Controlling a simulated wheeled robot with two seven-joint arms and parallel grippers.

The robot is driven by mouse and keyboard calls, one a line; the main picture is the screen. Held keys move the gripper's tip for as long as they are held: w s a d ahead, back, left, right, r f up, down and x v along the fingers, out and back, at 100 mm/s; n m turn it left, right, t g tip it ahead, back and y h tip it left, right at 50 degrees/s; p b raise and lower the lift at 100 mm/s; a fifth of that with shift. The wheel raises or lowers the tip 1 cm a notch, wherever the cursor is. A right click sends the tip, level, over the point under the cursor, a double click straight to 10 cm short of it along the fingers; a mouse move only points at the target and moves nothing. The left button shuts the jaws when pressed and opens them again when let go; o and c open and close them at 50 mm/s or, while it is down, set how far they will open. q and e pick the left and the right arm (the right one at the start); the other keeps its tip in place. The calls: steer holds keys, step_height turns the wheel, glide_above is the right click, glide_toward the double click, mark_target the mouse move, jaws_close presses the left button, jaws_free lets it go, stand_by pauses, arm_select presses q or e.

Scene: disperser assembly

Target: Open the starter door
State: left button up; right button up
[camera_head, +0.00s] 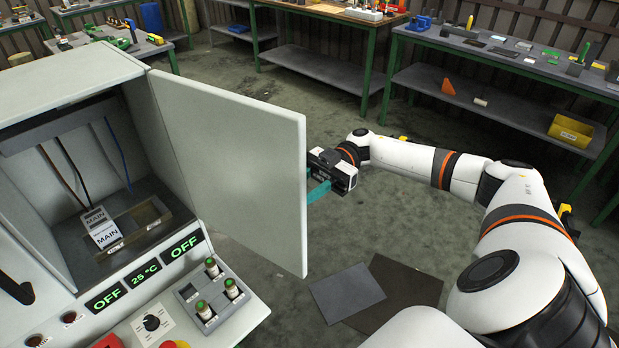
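The starter door (235,170) is a pale flat panel hinged on the light cabinet (65,85). It stands swung wide open to the right, and the cabinet's inside shows. My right gripper (317,192) is at the door's free outer edge. A teal finger part shows close beside that edge; the rest is hidden, so I cannot tell whether it touches or grips the door. My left gripper is not in view.
Below the opening is a sloped panel with displays reading OFF and 25 °C (145,274), a knob (151,322) and several green-topped cylinders in a holder (215,292). Workbenches (500,55) stand behind. Dark mats (345,291) lie on the otherwise open floor right of the door.

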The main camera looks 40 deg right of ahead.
steer(key=w+d+b, duration=0.1)
steer(key=d+b, duration=0.4)
steer(key=d, duration=0.7)
steer(key=shift+w+a+f, duration=0.1)
steer(key=shift+w+f, duration=0.05)
